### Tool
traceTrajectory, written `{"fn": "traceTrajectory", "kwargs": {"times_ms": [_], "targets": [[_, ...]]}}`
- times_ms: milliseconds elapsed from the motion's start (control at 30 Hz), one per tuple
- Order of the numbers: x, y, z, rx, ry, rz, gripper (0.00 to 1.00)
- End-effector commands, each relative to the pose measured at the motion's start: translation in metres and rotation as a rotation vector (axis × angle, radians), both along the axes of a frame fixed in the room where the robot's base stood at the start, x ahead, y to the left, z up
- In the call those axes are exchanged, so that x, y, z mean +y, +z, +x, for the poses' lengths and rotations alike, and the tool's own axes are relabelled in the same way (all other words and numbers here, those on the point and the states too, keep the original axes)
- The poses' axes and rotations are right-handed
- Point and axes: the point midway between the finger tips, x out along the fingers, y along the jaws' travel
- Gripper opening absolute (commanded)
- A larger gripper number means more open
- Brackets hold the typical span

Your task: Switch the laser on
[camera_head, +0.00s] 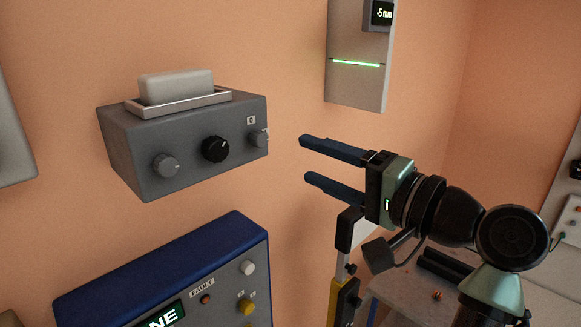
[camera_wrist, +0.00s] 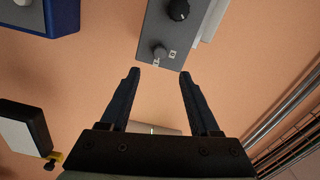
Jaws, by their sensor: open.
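A grey box (camera_head: 130,148) on the wall has a grey knob at left (camera_head: 166,165), a black knob (camera_head: 215,149) in the middle and a small grey knob (camera_head: 257,138) at its right end, beside a small white label (camera_head: 251,120). No wording names any of these as the laser switch. My gripper (camera_head: 305,159) is open and empty, to the right of the box and apart from it. In the wrist view, the right-end knob (camera_wrist: 160,52) lies just beyond and between my open fingertips (camera_wrist: 159,73); the black knob (camera_wrist: 178,10) is farther off.
A white block (camera_head: 176,86) sits in a tray on the box. Below is a blue cabinet (camera_head: 165,270) with a FAULT label and buttons. A grey wall panel (camera_head: 357,85) shows a green line and a "-5 mm" display. A bench (camera_head: 410,300) is at lower right.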

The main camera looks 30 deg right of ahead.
Motion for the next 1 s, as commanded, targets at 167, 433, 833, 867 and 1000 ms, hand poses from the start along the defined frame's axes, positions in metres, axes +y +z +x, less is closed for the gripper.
{"fn": "traceTrajectory", "kwargs": {"times_ms": [167,433,833,867,1000], "targets": [[-0.008,-0.001,-0.021,-0.001,-0.001,0.0,0.63],[-0.009,0.001,-0.027,0.0,0.001,0.0,0.63],[-0.009,0.0,-0.026,0.001,0.001,0.001,0.63],[-0.008,0.0,-0.025,-0.001,-0.001,-0.005,0.63],[0.015,0.002,-0.004,-0.053,-0.071,-0.145,0.63]]}}
